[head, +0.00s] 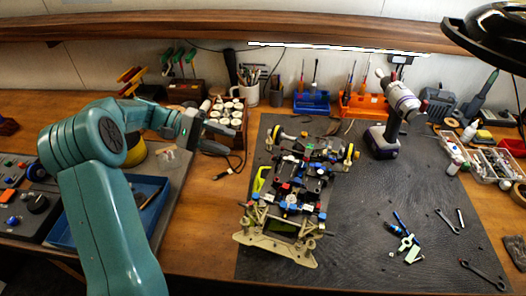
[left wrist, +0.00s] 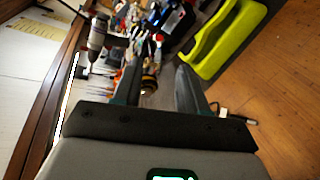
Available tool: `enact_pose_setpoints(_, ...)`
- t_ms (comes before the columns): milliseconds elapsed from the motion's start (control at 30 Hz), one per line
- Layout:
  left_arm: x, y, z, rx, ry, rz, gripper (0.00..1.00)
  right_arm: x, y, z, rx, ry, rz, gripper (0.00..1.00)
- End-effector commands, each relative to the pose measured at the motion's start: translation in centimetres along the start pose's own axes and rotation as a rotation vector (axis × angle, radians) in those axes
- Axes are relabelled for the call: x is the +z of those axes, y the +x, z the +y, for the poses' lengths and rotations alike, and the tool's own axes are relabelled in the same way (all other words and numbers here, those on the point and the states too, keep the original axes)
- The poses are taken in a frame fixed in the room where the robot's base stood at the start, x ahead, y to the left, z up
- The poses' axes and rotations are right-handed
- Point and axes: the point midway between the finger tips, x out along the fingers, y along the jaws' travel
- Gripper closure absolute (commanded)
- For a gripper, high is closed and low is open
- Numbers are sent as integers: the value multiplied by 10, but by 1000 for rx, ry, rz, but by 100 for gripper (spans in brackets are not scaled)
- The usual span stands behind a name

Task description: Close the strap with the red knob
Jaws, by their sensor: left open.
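The RC racecar chassis (head: 283,222) sits on the dark mat, with many small blue, red and black parts on it. Small red spots show on the chassis, but I cannot tell which is the red knob, and the strap is too small to make out. My left gripper (head: 232,141) is open and empty, left of the car's far end and apart from it. In the left wrist view its two fingers (left wrist: 158,72) are spread, with the car (left wrist: 165,20) beyond them. A yellow-green part (left wrist: 212,42) shows large there. My right gripper is in neither view.
A cordless drill (head: 385,140) stands right of the car. Wrenches (head: 448,221) and small blue tools (head: 402,236) lie on the mat (head: 350,255). A blue tray (head: 150,200) is partly behind my left arm. Cups and tool holders line the back wall.

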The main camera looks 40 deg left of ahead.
Motion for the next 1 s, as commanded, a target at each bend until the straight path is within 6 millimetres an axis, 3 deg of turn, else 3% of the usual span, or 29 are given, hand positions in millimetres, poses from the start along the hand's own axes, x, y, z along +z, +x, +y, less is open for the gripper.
enact_pose_setpoints(200,2,55,4,0,-1,-5,58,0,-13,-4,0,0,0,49)
enact_pose_setpoints(400,1,93,3,-1,0,-2,58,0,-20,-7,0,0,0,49)
enact_pose_setpoints(600,1,110,2,-1,1,0,58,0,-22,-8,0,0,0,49)
enact_pose_setpoints(867,0,112,1,-1,2,1,58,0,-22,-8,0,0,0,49)
enact_pose_setpoints(900,0,112,1,-1,2,1,61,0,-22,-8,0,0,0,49)
enact_pose_setpoints(1000,0,112,1,-1,2,1,94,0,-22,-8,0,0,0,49)
